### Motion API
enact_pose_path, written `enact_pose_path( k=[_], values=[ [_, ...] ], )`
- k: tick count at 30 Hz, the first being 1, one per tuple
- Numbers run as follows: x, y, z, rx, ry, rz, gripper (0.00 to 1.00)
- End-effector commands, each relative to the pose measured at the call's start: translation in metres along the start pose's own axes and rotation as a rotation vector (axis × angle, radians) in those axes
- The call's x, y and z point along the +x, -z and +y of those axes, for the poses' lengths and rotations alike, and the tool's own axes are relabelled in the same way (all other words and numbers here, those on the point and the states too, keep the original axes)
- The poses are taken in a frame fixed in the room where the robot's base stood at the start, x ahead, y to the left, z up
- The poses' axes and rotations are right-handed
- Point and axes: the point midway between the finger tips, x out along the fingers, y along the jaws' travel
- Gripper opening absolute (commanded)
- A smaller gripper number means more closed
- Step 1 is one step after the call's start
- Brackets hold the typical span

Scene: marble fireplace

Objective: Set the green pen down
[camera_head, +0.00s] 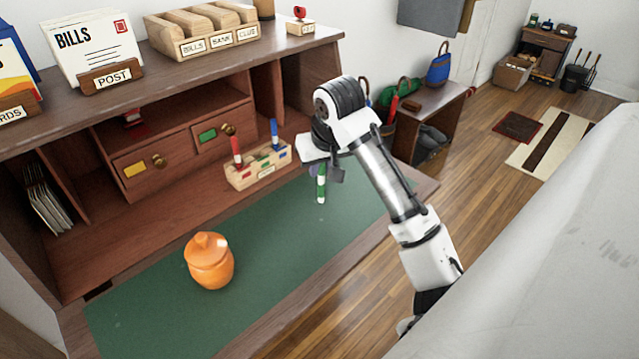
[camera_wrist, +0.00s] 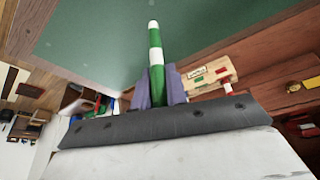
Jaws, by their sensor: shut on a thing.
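The green pen (camera_head: 321,188) has white bands and hangs roughly upright below my gripper (camera_head: 318,170), over the right part of the desk's green mat (camera_head: 290,230). In the wrist view the pen (camera_wrist: 156,55) sticks out between the two purple-grey fingers of my gripper (camera_wrist: 158,88), which are shut on it. I cannot tell whether its lower end touches the mat. A wooden pen rack (camera_head: 258,168) stands just left of my gripper, with a red pen (camera_head: 236,150) and a blue pen (camera_head: 274,134) upright in it. The rack also shows in the wrist view (camera_wrist: 210,77).
An orange lidded jar (camera_head: 209,262) stands on the mat at the lower left. The mat between jar and gripper is clear. Drawers (camera_head: 150,165) and cubbies line the desk's back.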

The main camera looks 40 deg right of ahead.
Motion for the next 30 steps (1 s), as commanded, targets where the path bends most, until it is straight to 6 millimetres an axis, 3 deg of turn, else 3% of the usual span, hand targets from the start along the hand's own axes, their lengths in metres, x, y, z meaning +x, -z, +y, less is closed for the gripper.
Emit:
enact_pose_path(
  k=[12, 25, 26, 30],
  values=[
    [0.044, -0.019, 0.0, 0.001, 0.0, -0.001, 0.0],
    [0.051, -0.021, 0.0, 0.0, 0.0, 0.0, 0.0],
    [0.051, -0.021, 0.0, 0.0, -0.001, 0.0, 0.17],
    [0.05, -0.021, 0.0, 0.0, -0.001, 0.0, 0.35]
  ],
)
